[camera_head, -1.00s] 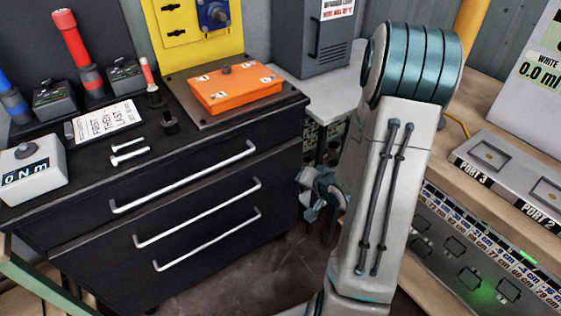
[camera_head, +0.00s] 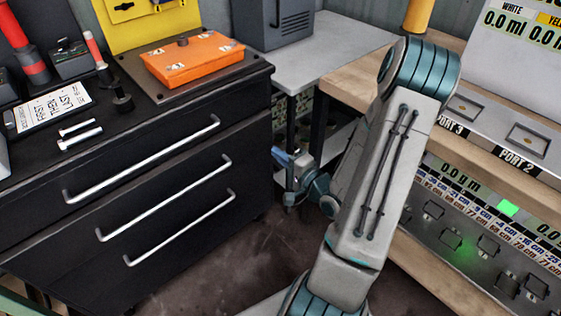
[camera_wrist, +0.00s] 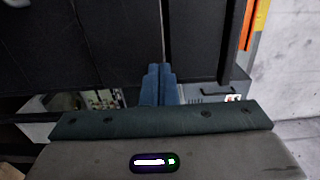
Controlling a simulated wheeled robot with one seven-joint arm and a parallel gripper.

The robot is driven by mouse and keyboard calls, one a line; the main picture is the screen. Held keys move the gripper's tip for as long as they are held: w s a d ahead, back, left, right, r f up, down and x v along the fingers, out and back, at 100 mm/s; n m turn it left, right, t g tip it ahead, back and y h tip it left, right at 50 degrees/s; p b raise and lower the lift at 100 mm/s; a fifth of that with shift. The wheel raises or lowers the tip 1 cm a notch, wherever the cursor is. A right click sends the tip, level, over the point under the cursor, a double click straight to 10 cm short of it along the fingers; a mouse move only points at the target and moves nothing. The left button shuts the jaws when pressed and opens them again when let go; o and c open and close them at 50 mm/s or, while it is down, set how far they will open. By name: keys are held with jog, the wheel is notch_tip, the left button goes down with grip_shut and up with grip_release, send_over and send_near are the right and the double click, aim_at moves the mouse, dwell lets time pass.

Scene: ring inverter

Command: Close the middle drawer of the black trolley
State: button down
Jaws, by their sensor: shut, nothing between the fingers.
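The black trolley (camera_head: 60,230) fills the left of the head view, with three silver drawer handles on its front. The middle drawer's handle (camera_head: 165,198) lies between the top handle (camera_head: 142,160) and the bottom handle (camera_head: 180,228). How far the middle drawer stands out is hard to tell. My gripper (camera_head: 281,157) is just right of the trolley's right edge, its blue fingers shut and empty. In the wrist view the shut fingers (camera_wrist: 157,75) point towards the trolley's black panels (camera_wrist: 115,40), close to a seam. I cannot tell whether they touch.
An orange case (camera_head: 195,60) and a white label card (camera_head: 48,108) lie on the trolley top. A grey table (camera_head: 310,55) stands behind my gripper. A wooden bench with port panels (camera_head: 500,130) is at the right. Bare floor (camera_head: 230,260) lies in front of the trolley.

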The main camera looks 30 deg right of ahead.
aim_at(244, 127)
jog(key=b+x, duration=0.7)
jog(key=x, duration=0.4)
jog(key=shift+w+a, duration=0.1)
jog(key=shift+w+a+b, duration=0.15)
jog(key=shift+w+b, duration=0.15)
jog(key=shift+w, duration=0.35)
jog(key=shift+w+r, duration=0.1)
jog(key=shift+p+x, duration=0.6)
jog(key=shift+x, duration=0.5)
jog(key=shift+r, duration=0.15)
